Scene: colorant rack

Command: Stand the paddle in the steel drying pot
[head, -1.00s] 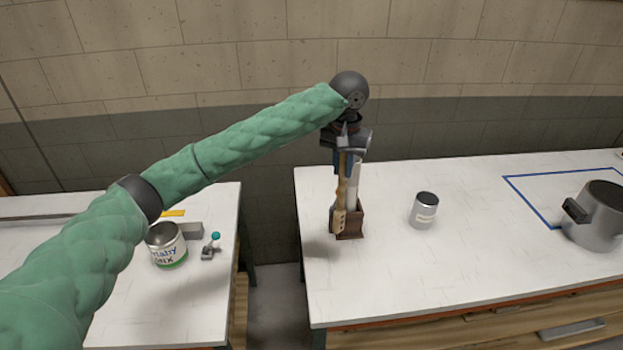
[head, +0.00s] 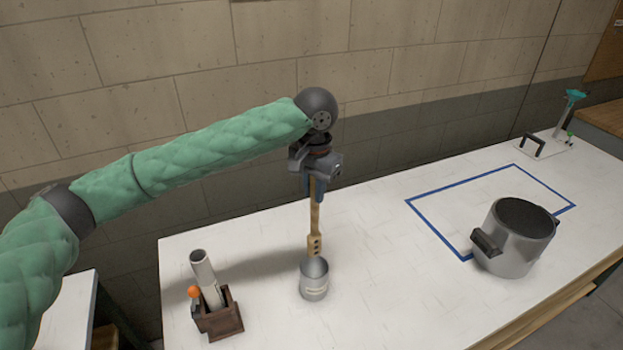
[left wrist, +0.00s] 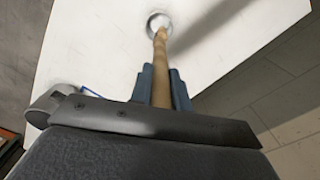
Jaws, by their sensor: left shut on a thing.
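My left gripper (head: 315,192) is shut on the wooden paddle (head: 315,222), which hangs upright with its broad, holed end down. In the left wrist view the paddle (left wrist: 160,62) runs away between the blue fingers (left wrist: 163,88). A small steel pot with a pale label (head: 314,284) stands on the white table directly below the paddle. The paddle's lower end meets the pot's rim in the head view; I cannot tell whether it is just above the mouth or slightly inside. The pot's round mouth also shows at the paddle's far end in the left wrist view (left wrist: 153,17). My right gripper is out of view.
A brown wooden holder (head: 222,318) with a white tube (head: 206,275) and an orange-topped item (head: 194,292) stands left of the small pot. The table between is clear.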

